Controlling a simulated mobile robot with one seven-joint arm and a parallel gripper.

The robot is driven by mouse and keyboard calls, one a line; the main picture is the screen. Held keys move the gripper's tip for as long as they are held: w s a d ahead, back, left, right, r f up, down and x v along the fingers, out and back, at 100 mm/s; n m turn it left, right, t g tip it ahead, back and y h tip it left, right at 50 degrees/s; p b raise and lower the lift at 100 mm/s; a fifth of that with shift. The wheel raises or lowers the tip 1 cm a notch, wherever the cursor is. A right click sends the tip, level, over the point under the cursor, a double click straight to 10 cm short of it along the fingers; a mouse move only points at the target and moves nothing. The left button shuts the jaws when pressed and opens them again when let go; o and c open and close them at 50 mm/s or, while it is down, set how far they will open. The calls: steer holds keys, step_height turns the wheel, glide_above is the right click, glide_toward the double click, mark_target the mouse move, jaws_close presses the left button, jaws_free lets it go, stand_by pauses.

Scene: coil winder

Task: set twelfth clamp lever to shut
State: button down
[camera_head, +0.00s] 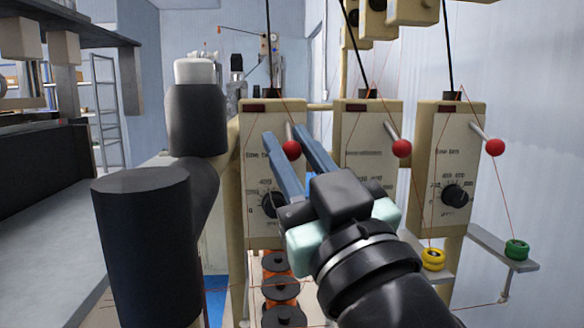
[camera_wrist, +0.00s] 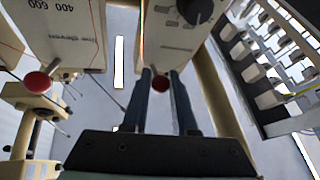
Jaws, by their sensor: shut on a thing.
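My gripper (camera_head: 283,133) reaches up to the leftmost of the cream clamp boxes (camera_head: 262,165) in the head view. Its two blue fingers are shut on the red-knobbed clamp lever (camera_head: 291,148) on that box. The wrist view shows the red knob (camera_wrist: 160,84) between the fingers (camera_wrist: 161,72), just in front of the cream box face (camera_wrist: 168,40). The lever's stem is mostly hidden, and its box label is too small to read surely. The neighbouring box (camera_wrist: 70,40) carries a label that looks like "Eleven".
Two more boxes with red-knobbed levers (camera_head: 401,148) (camera_head: 495,147) stand to the right, close to my gripper. Thin wires run past the boxes. Yellow (camera_head: 433,260) and green (camera_head: 517,249) spools sit lower right. Dark-and-orange spools (camera_head: 281,291) stand below the held lever's box.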

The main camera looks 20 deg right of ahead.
stand_by(0.4)
steer(key=c, duration=0.7)
jaws_free()
steer(key=shift+b+v, duration=6.4)
steer(key=shift+v, duration=0.05)
